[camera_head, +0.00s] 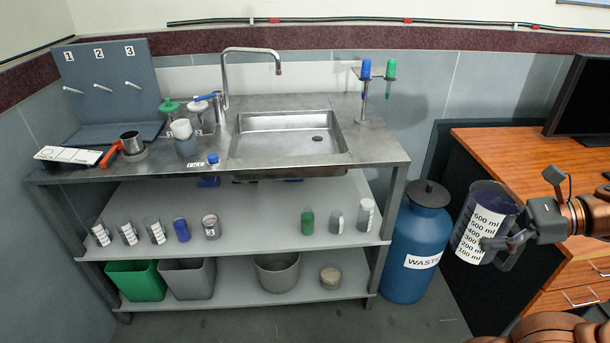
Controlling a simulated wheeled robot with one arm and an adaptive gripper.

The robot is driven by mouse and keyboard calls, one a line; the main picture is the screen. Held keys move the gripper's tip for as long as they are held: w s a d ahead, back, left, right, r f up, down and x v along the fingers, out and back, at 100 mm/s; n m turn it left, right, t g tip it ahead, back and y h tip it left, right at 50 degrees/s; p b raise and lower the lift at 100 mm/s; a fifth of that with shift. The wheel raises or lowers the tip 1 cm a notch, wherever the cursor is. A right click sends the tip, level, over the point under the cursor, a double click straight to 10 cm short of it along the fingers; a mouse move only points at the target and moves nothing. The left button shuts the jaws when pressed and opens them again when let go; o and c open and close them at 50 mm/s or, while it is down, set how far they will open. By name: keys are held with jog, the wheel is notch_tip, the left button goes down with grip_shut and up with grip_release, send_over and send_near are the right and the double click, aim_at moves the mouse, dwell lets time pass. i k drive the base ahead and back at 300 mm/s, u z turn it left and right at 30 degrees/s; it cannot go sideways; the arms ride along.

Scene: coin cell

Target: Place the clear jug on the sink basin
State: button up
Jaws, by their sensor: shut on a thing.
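The clear jug (483,224) has a white scale marked from 100 to 600 ml and looks dark against what is behind it. My gripper (512,241) is shut on the jug at its right side, where the handle is, and holds it in the air, tilted slightly. The jug is at the right of the view, in front of the wooden desk's left end and right of the blue waste drum. The sink basin (277,150) is a shallow steel recess in the steel counter, with a drain and nothing in it. The jug is well to the right of it.
A curved faucet (227,75) rises behind the basin's left edge. A stand with blue and green bottles (365,85) is at its right. The blue waste drum (414,250) stands between jug and counter. Cups and bottles crowd the counter's left side. The wooden desk (540,165) is right.

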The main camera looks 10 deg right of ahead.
aim_at(280, 154)
jog(key=z, duration=0.6)
jog(key=k, duration=0.1)
jog(key=u, duration=2)
jog(key=i, duration=1.3)
jog(key=z, duration=0.75)
jog(key=i, duration=0.55)
jog(key=z, duration=0.65)
